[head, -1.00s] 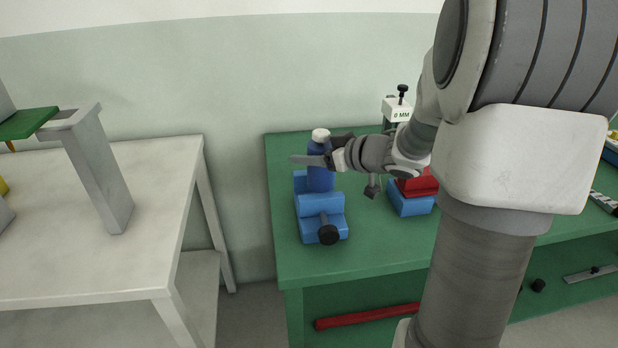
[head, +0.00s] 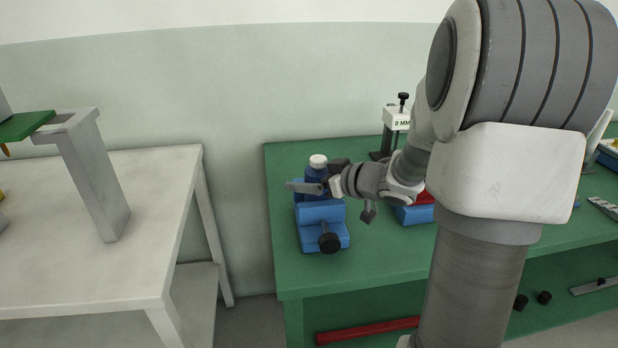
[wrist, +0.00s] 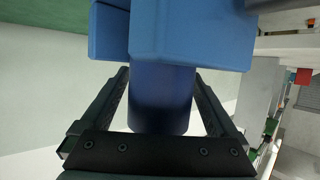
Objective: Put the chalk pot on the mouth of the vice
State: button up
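The chalk pot (head: 316,174) is a dark blue cylinder with a white cap, upright at the vice in the head view. The blue vice (head: 322,236), with a black knob at its front, sits on the green bench. My gripper (head: 314,187) is shut on the pot, with a finger across its front. In the wrist view the pot (wrist: 161,98) stands between my two fingers, and the vice (wrist: 190,35) covers one end of it. Whether the pot's base rests on the vice's mouth is hidden.
A white-topped gauge marked 0 MM (head: 397,118) stands behind my arm. A red and blue object (head: 414,213) sits right of the vice, partly hidden by my arm. A pale table (head: 150,225) with a grey post (head: 95,180) is at the left, across a gap.

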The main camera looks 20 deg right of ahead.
jog(key=shift+s+d+r, duration=0.15)
jog(key=shift+s+r, duration=0.1)
jog(key=shift+r, duration=0.1)
jog(key=p+v, duration=0.4)
jog(key=v, duration=0.7)
jog(key=shift+s, duration=0.25)
jog(key=shift+d+f, duration=0.1)
